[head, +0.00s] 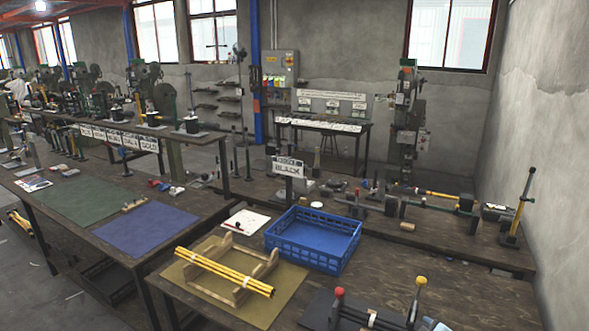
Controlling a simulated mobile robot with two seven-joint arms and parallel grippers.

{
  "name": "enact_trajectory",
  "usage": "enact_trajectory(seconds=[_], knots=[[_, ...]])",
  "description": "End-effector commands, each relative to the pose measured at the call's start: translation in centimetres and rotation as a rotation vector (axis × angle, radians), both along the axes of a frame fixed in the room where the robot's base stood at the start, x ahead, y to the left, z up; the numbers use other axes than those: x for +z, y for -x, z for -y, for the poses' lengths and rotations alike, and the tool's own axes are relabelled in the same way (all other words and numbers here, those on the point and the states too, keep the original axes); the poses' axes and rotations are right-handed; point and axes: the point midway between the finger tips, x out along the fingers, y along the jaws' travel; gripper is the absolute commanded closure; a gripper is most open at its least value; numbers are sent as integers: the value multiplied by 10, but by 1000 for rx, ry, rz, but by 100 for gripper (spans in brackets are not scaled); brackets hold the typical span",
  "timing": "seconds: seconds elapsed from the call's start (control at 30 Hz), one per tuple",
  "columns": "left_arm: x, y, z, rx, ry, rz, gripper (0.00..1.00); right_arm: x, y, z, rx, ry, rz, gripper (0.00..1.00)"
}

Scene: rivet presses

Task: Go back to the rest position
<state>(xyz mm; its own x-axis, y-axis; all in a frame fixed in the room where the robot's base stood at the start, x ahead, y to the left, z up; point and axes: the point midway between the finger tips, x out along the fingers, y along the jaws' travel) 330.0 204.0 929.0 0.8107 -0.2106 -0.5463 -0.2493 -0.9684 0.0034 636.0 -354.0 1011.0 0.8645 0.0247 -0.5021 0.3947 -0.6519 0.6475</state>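Neither of my grippers shows in the head view, and no part of my arms is visible. The task names no object. Nearest to me is a dark wooden table (190,308). On it an olive mat (207,311) carries a wooden rack (257,272) with several yellow rods (222,270) lying across it. A blue crate (313,240) stands behind and to the right of the rack and looks empty.
A fixture with red and yellow knobs (378,308) stands at the front right. A bench with a green mat (75,196) and a blue mat (144,228) lies left. Presses line the back left bench. A "BLACK" sign (288,168) stands behind the crate. Grey floor (25,287) shows lower left.

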Motion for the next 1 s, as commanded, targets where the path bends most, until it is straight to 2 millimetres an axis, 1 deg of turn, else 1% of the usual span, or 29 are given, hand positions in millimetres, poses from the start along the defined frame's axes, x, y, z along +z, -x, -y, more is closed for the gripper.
enact_trajectory(seconds=[0.03, 0.07, 0.1, 0.17, 0.2, 0.27, 0.3, 0.33, 0.4, 0.5, 0.6, 0.7, 0.8, 1.0], knots=[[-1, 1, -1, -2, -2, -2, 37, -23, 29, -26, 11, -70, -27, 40], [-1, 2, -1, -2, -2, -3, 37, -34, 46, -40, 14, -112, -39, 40], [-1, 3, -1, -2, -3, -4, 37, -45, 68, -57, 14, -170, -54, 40], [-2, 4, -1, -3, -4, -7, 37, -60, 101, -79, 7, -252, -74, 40], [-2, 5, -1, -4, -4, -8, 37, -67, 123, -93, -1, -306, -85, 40], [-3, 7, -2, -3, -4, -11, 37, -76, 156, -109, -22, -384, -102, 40], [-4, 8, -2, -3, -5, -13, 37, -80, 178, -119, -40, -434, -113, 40], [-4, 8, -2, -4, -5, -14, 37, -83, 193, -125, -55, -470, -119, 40], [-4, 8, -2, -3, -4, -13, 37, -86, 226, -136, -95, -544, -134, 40], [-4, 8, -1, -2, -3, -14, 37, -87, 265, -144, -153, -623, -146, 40], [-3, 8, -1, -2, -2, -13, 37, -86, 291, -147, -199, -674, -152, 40], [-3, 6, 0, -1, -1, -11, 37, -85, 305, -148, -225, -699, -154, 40], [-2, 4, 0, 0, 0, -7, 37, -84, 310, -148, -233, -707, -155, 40], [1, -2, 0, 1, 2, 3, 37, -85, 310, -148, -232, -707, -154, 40]])
